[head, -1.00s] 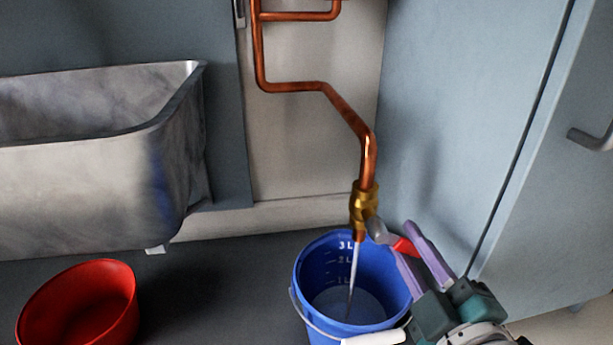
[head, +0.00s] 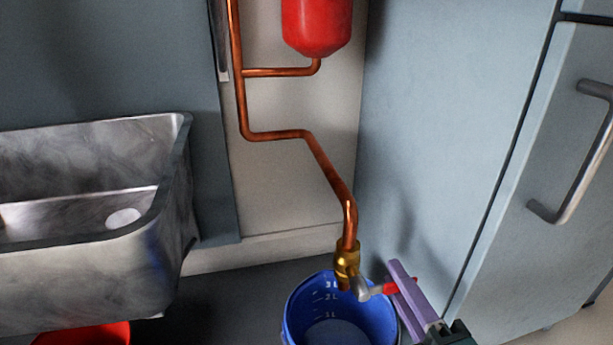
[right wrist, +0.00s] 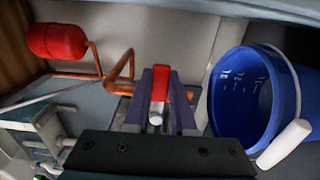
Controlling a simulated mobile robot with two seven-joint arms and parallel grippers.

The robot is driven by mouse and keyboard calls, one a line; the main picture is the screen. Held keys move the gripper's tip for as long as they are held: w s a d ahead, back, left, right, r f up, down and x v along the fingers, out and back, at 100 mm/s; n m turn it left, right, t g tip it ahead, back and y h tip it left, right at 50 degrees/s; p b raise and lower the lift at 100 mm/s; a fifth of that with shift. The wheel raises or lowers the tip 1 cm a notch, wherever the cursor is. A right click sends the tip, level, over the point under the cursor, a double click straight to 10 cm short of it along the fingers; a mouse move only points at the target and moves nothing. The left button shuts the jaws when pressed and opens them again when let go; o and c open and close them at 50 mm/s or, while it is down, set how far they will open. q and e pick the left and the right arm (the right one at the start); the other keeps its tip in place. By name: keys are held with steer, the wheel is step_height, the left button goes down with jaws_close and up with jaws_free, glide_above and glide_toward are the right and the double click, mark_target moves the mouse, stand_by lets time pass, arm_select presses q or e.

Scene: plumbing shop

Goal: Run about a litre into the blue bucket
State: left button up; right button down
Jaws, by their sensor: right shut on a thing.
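The blue bucket (head: 293,318) stands on the floor below the brass tap (head: 347,258) at the end of a copper pipe. White litre marks show on its inner wall, and pale water lies inside near the lowest mark. No stream shows from the spout. My right gripper (head: 396,284) is shut on the tap's red lever (head: 392,288), which points right. In the right wrist view the red lever (right wrist: 160,83) sits between the purple fingers, with the bucket (right wrist: 226,95) at the right. My left gripper is not in view.
A metal sink (head: 90,275) is at the left, with a red bucket (head: 85,335) on the floor below it. A red tank (head: 317,25) hangs above the pipe. A grey-blue cabinet with a door handle (head: 575,165) stands close at the right.

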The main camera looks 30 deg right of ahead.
stand_by(0.3)
steer(key=c, duration=0.7)
jaws_free()
steer(key=shift+d, duration=0.1)
steer(key=shift+c, duration=0.2)
steer(key=p+v, duration=0.2)
steer(key=v, duration=0.8)
